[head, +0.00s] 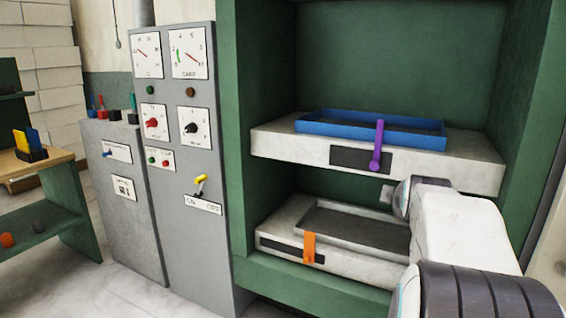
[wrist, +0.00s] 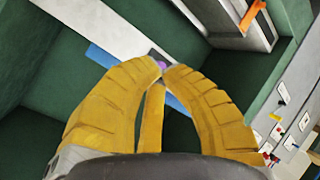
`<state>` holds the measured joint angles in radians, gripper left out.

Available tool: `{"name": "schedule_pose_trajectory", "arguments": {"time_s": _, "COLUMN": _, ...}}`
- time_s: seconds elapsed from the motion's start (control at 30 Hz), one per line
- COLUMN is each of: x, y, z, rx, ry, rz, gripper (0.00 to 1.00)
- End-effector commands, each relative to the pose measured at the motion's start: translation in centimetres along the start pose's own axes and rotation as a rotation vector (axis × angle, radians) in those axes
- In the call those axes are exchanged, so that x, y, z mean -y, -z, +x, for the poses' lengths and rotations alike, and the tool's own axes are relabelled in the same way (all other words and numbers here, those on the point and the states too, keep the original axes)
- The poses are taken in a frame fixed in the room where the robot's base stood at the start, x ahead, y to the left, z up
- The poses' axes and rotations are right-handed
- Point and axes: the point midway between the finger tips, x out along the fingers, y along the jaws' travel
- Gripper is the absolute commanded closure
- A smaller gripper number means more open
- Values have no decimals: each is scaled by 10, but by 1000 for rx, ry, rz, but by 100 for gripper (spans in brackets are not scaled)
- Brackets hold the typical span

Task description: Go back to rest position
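My gripper (wrist: 163,70) shows in the wrist view with its yellow fingers curved together and their tips close to each other. A purple handle (wrist: 161,64) shows as a small spot just past the tips. In the head view the purple handle (head: 378,147) stands upright at the front of the upper press shelf (head: 280,144), with no fingers on it. My arm is at the right of the head view. My gripper's fingers are hidden from that view.
A blue tray (head: 340,128) sits on the upper shelf. A grey tray (head: 335,238) with an orange handle (head: 309,247) sits on the lower shelf (head: 283,248). A grey control cabinet (head: 215,240) stands left of the green press. A bench (head: 60,160) is further left.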

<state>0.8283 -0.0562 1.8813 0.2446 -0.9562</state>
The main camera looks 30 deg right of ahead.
Motion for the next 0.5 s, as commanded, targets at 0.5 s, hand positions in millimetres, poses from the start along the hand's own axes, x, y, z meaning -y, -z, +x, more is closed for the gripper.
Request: {"name": "schedule_pose_trajectory", "arguments": {"time_s": 0.5, "x": 214, "y": 36, "z": -224, "rx": 190, "ry": 671, "rz": 226, "gripper": 100}}
